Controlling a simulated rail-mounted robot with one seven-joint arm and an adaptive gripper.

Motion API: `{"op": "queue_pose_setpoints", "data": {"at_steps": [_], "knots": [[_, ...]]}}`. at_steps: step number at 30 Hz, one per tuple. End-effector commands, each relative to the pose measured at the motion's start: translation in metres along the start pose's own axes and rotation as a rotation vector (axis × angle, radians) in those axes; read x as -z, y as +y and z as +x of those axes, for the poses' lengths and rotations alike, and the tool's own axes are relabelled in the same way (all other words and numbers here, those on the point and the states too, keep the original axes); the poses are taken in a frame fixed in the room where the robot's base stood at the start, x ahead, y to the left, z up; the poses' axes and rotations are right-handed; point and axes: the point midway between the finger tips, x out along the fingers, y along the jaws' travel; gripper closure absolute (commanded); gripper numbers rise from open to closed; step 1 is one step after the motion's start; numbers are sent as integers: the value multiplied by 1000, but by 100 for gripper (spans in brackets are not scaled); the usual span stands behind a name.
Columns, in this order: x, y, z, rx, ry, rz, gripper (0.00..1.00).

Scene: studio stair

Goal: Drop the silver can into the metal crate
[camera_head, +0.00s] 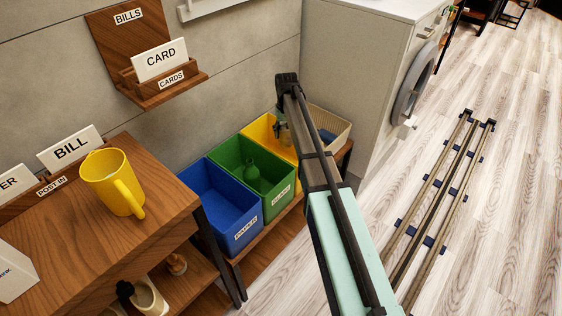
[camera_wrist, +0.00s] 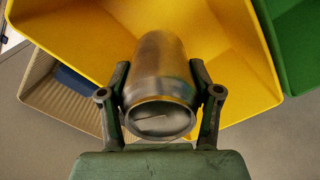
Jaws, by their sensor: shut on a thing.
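The silver can (camera_wrist: 160,68) is between the two fingers of my gripper (camera_wrist: 158,98) in the wrist view, its round end facing the camera. My gripper is shut on it. Behind the can in that view is the inside of the yellow crate (camera_wrist: 233,62), apparently the metal one, and the can appears over it. In the head view my gripper (camera_head: 283,128) is over the yellow crate (camera_head: 258,130). The can is hard to make out there, and my arm hides part of the crate, with no label readable on it.
A green crate (camera_head: 228,170) labelled GLASS holds a green bottle (camera_head: 251,172). A blue crate (camera_head: 205,200) labelled PAPER stands left of it. A beige ribbed basket (camera_head: 332,122) with something blue inside stands beyond the yellow crate. A yellow mug (camera_head: 110,183) sits on the wooden cabinet (camera_head: 90,240).

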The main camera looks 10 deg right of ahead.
Motion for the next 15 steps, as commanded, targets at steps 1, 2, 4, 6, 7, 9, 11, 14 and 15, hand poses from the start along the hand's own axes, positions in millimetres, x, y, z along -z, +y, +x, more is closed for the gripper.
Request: {"op": "queue_pose_setpoints", "data": {"at_steps": [1, 2, 4, 6, 7, 9, 11, 14, 15], "knots": [[0, 0, 1, 0, 0, 0, 55], [0, 0, 1, 0, 0, 0, 55], [0, 0, 0, 0, 0, 0, 55], [0, 0, 0, 0, 0, 0, 55], [0, 0, 0, 0, 0, 0, 55], [0, 0, 0, 0, 0, 0, 16], [0, 0, 0, 0, 0, 0, 8], [0, 0, 0, 0, 0, 0, 8], [0, 0, 0, 0, 0, 0, 8]]}}
